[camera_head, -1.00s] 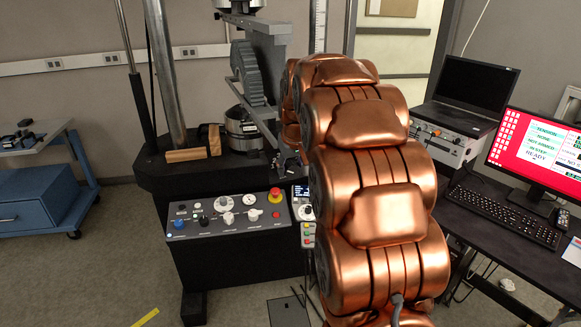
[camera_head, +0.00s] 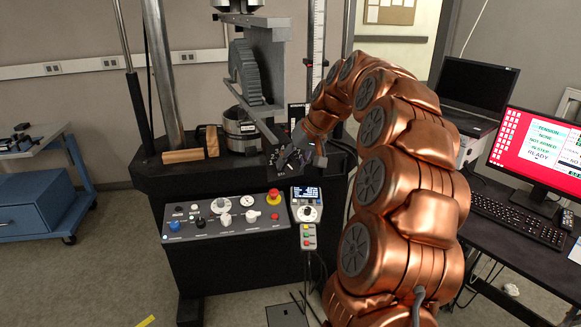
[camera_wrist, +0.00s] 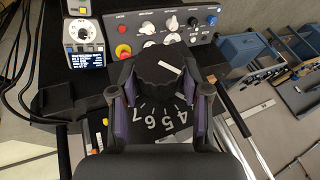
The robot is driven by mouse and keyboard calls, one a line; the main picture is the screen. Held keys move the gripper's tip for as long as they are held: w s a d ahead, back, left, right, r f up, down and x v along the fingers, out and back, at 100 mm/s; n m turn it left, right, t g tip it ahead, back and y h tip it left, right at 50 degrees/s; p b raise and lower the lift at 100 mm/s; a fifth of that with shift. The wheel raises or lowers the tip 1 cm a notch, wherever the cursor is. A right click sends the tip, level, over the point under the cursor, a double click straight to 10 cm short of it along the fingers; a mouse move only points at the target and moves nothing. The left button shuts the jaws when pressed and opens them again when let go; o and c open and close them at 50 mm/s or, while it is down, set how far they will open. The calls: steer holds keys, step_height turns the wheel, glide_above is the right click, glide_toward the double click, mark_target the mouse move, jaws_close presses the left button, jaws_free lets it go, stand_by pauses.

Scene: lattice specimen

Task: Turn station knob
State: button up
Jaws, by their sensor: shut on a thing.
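A black ribbed knob (camera_wrist: 158,72) with a white pointer line fills the middle of the wrist view. It stands over a dark dial plate (camera_wrist: 165,122) with white numerals, 4, 5, 6 and 7 among them. The pointer slants toward the upper left of the wrist view. My gripper (camera_wrist: 160,92) has one finger on each side of the knob and is shut on it.
A grey control panel (camera_head: 195,222) with several small knobs and a red emergency button (camera_head: 273,196) is below. A handset (camera_head: 306,205) with a screen hangs beside it. Wooden blocks (camera_head: 184,156) lie on the machine table. A desk with a red-screened monitor (camera_head: 528,148) stands at right.

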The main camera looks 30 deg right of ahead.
stand_by(0.3)
steer(key=o, duration=1.1)
steer(key=shift+o, duration=0.2)
steer(key=v, duration=1.2)
steer(key=shift+w, duration=0.1)
